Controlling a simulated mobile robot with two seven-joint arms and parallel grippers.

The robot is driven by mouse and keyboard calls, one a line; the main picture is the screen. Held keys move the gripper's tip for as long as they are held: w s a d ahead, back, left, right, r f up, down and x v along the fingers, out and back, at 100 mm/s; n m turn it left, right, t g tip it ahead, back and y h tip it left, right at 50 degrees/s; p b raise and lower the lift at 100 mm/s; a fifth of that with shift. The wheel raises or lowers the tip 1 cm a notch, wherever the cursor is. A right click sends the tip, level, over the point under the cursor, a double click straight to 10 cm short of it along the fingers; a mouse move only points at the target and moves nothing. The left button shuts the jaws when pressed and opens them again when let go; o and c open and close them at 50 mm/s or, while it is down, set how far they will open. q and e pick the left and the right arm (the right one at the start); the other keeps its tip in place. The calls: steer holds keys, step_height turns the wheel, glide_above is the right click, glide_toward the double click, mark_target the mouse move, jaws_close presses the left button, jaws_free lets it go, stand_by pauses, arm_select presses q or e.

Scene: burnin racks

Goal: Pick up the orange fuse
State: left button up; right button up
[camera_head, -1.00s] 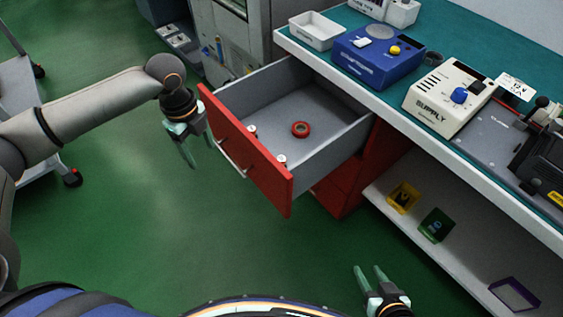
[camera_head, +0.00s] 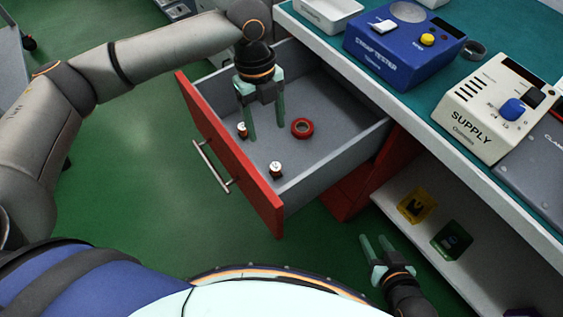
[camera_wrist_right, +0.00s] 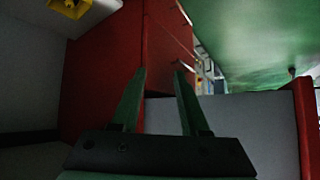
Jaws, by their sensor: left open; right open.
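Two small fuse-like pieces with pale tops and dark orange-brown bodies stand in the open drawer (camera_head: 335,150). One piece (camera_head: 242,131) is near the drawer's red front, just left of my left gripper; the other (camera_head: 276,170) is closer to the near corner. I cannot tell from colour which is the orange fuse. My left gripper (camera_head: 266,133) points down over the drawer, open and empty, its fingers between the first piece and a red ring. My right gripper (camera_head: 375,240) is open and empty, low beside the shelf; its fingers also show in the right wrist view (camera_wrist_right: 160,72).
The red ring (camera_head: 302,128) lies on the drawer floor. The drawer's red front (camera_head: 228,155) and grey walls surround the pieces. The bench above carries a blue tester (camera_head: 400,45) and a cream supply unit (camera_head: 487,112). Yellow (camera_head: 417,205) and green (camera_head: 452,240) bins sit on the lower shelf.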

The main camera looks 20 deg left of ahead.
mark_target(275, 166)
arm_select(q)
steer(key=f+b, duration=0.1)
steer(key=f, duration=0.2)
steer(key=s+f+b, duration=0.1)
steer(key=f, duration=0.2)
steer(key=f+b, duration=0.1)
steer(key=f, duration=0.3)
steer(key=shift+s+d+b, duration=0.15)
steer(key=shift+d+b, duration=0.25)
steer(key=shift+d+f, duration=0.15)
steer(key=shift+f, duration=0.3)
steer(key=f+b, duration=0.1)
steer(key=f, duration=0.1)
steer(key=d+f+b, duration=0.1)
steer(key=f, duration=0.1)
steer(key=shift+s+f, duration=0.1)
steer(key=shift+s, duration=0.05)
steer(key=shift+d+f, duration=0.1)
steer(key=shift+f, duration=0.05)
jaws_close()
arm_select(e)
steer(key=w+r+n+t+y, duration=0.1)
steer(key=w+r+t, duration=0.2)
steer(key=r, duration=0.4)
steer(key=w+r+n+t+y, duration=0.1)
steer(key=w+r+t, duration=0.2)
steer(key=r, duration=0.4)
steer(key=shift+w+a+t, duration=0.15)
steer(key=shift+w+t, duration=0.05)
steer(key=shift+t, duration=0.7)
